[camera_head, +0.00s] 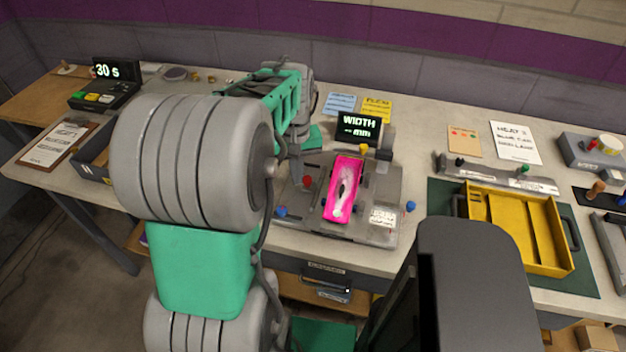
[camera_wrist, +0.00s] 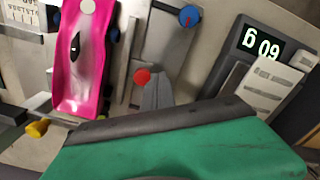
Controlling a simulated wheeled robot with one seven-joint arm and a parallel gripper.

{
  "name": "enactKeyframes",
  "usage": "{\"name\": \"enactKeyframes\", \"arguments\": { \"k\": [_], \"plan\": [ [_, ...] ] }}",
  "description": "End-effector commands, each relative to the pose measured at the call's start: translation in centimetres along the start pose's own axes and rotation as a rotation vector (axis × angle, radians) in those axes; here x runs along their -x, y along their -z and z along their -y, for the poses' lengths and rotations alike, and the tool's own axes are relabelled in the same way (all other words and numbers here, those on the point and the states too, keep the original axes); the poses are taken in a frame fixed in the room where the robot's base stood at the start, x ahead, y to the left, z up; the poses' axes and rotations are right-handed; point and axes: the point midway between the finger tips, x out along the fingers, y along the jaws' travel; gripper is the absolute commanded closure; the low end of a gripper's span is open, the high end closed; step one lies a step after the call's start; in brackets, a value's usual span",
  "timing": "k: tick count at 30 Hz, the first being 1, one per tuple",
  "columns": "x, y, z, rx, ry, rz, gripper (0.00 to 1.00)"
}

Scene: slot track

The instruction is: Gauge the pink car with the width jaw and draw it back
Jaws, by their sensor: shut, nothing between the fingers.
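The pink car (camera_head: 343,190) lies on the grey gauge plate (camera_head: 376,190), its nose end toward the front. It also shows in the wrist view (camera_wrist: 80,60). A red knob (camera_head: 307,181) stands to its left, and the same red knob (camera_wrist: 142,77) is right at my fingertips in the wrist view. My gripper (camera_wrist: 155,88) is shut and empty beside the car; I cannot tell whether it touches the knob. The width display (camera_head: 358,127) behind the plate reads "WIDTH -- mm". My arm hides part of the plate's left side in the head view.
Blue knobs (camera_head: 281,211) and a yellow knob (camera_head: 363,148) stand around the plate. A yellow tray (camera_head: 545,265) sits on a green mat to the right. A timer (camera_head: 104,85) reading "30 s" stands at the far left. The bench's front edge is close to the plate.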

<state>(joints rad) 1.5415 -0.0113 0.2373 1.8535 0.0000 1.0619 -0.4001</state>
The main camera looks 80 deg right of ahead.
Motion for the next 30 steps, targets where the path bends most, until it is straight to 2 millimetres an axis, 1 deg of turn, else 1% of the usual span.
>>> {"name": "enactKeyframes", "arguments": {
  "k": [30],
  "plan": [
    [0.0,-0.8,-1.3,0.000,0.000,0.000,1.00]
  ]
}}
